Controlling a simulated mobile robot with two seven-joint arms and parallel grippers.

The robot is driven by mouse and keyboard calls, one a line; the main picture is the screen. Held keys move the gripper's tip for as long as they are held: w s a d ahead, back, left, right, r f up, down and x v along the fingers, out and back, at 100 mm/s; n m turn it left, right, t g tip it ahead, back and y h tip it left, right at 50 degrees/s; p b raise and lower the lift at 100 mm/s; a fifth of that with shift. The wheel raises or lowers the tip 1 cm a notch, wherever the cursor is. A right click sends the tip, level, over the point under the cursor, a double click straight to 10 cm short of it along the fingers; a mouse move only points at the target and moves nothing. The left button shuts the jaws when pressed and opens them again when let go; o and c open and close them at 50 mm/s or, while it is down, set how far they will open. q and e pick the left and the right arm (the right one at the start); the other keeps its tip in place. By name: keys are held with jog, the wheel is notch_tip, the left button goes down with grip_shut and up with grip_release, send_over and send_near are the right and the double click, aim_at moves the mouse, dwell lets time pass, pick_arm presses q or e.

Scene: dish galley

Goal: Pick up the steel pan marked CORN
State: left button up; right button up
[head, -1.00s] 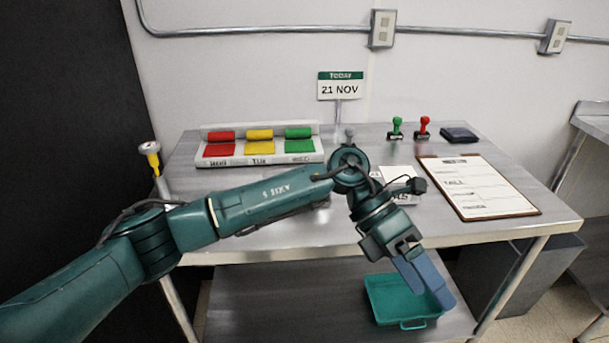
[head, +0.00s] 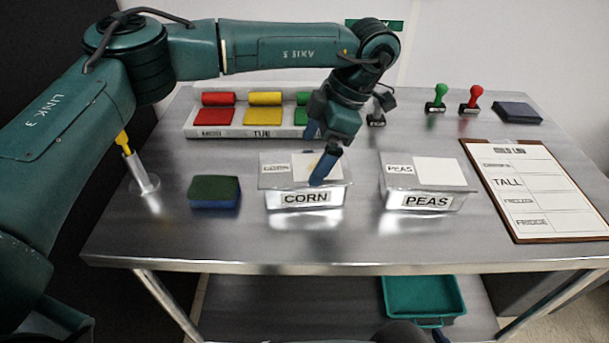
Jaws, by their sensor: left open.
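The steel pan marked CORN (head: 274,201) stands on the steel table near the middle, with a bold CORN label on its front. A lid with a white patch and a smaller CORN marking (head: 276,170) covers its top. My left gripper (head: 317,157) is over the right part of this pan, its blue fingers apart and pointing down. The near finger covers part of the lid and overlaps the pan's upper front edge. I cannot tell whether it touches the pan. Nothing shows between the fingers.
A similar steel pan marked PEAS (head: 427,202) stands to the right, with a clear gap. A green and blue sponge (head: 215,192) lies to the left. A clipboard (head: 533,188) lies at right. A red, yellow and green organiser (head: 258,131) stands behind. The table's front strip is clear.

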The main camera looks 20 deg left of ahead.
aim_at(305, 166)
pick_arm(q)
jog(key=shift+s+a+f, duration=0.1)
jog(key=shift+a+f, duration=0.15)
jog(key=shift+f, duration=0.45)
jog(key=x, duration=0.2)
jog(key=p+x, duration=0.1)
jog(key=x, duration=0.1)
jog(key=shift+s+a, duration=0.15)
jog(key=shift+s, duration=0.1)
jog(key=shift+a+f, duration=0.15)
jog(key=shift+f, duration=0.4)
jog(key=shift+c, duration=0.6)
jog(key=c, duration=1)
jog(key=shift+r, duration=0.1)
jog(key=shift+c, duration=0.7)
